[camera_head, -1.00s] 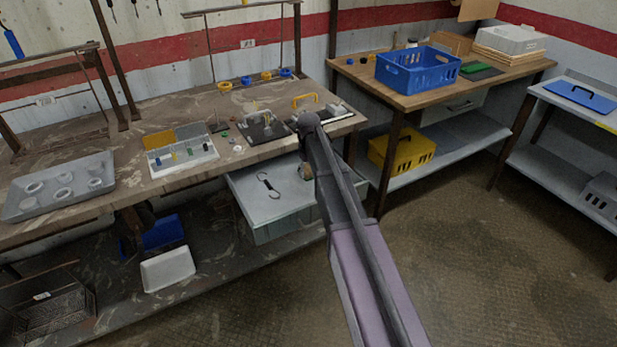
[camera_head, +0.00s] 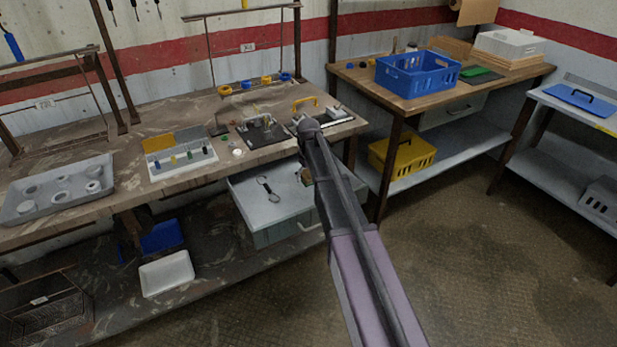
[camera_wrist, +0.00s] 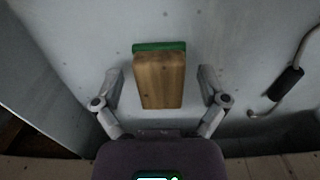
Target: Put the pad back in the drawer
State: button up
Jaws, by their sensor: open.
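The pad (camera_wrist: 159,78) is a wooden block with a green layer along its far edge. In the wrist view it lies on a pale grey surface, which appears to be the floor of the pulled-out drawer (camera_head: 250,206) under the workbench. My gripper (camera_wrist: 161,82) is open, one finger on each side of the pad, with a gap on both sides. In the head view my arm mostly hides the gripper and the pad over the drawer's right part. I cannot tell exactly how high the fingers are above the drawer floor.
A wire tool with a black grip (camera_wrist: 286,84) lies in the drawer, right of my gripper; it also shows in the head view (camera_head: 268,190). The workbench (camera_head: 120,205) overhangs the drawer's back and holds trays and fixtures. Open floor (camera_head: 480,240) lies to the right.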

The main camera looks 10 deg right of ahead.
aim_at(309, 176)
jog(key=shift+r, duration=0.15)
notch_tip(309, 176, up, 12)
jog(key=p, duration=1.2)
dwell(0.9)
jog(key=s+m, duration=0.3)
jog(key=s, duration=2.5)
jog(key=shift+s+a+m, duration=0.2)
jog(key=shift+m, duration=0.1)
